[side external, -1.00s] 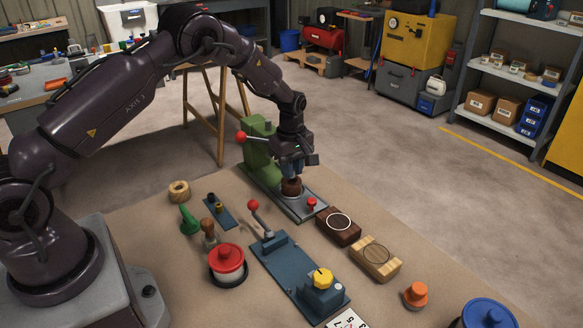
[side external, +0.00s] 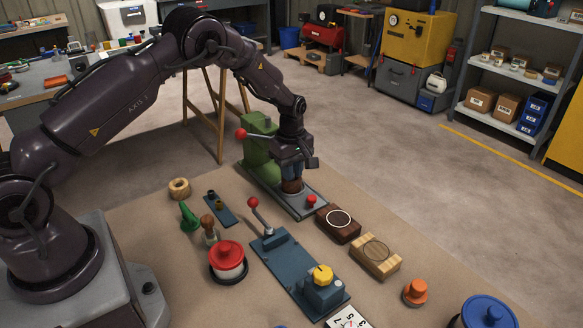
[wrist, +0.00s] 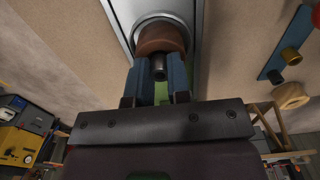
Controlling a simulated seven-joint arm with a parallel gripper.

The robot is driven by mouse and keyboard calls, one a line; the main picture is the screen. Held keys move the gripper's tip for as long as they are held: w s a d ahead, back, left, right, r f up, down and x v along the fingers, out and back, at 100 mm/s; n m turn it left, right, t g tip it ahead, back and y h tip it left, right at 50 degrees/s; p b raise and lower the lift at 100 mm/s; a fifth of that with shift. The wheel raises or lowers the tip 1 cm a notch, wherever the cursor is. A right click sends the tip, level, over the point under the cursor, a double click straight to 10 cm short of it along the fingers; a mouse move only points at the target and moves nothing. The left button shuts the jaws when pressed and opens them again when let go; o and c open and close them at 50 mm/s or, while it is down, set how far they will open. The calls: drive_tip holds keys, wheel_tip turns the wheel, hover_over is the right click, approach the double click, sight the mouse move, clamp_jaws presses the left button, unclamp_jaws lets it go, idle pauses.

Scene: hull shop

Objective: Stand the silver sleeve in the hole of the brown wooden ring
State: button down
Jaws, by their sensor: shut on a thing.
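The brown wooden ring (side external: 291,186) sits in the round seat of a grey plate, directly below my gripper (side external: 292,173). In the wrist view the ring (wrist: 162,38) is just past the fingertips, and its hole is mostly hidden. My gripper (wrist: 160,72) is shut on a small dark grey metallic tube (wrist: 159,68), which I take for the silver sleeve. The sleeve stands between the two blue fingers, lined up with the ring. I cannot tell whether its far end is inside the hole or above it. In the side view the fingers hide the sleeve.
A green press (side external: 259,145) with a red knob stands close behind my gripper. A smaller red knob (side external: 311,200) is on the plate's near end. Dark and light wooden blocks (side external: 339,223) (side external: 375,256) and a blue lever fixture (side external: 290,270) stand nearer. A tan ring (side external: 179,188) lies left.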

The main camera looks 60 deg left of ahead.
drive_tip(key=shift+r, duration=0.25)
drive_tip(key=shift+r, duration=0.5)
drive_tip(key=shift+f, duration=0.75)
idle(0.8)
drive_tip(key=c, duration=1.4)
unclamp_jaws()
drive_tip(key=shift+o, duration=0.2)
wheel_tip(320, 180, up, 11)
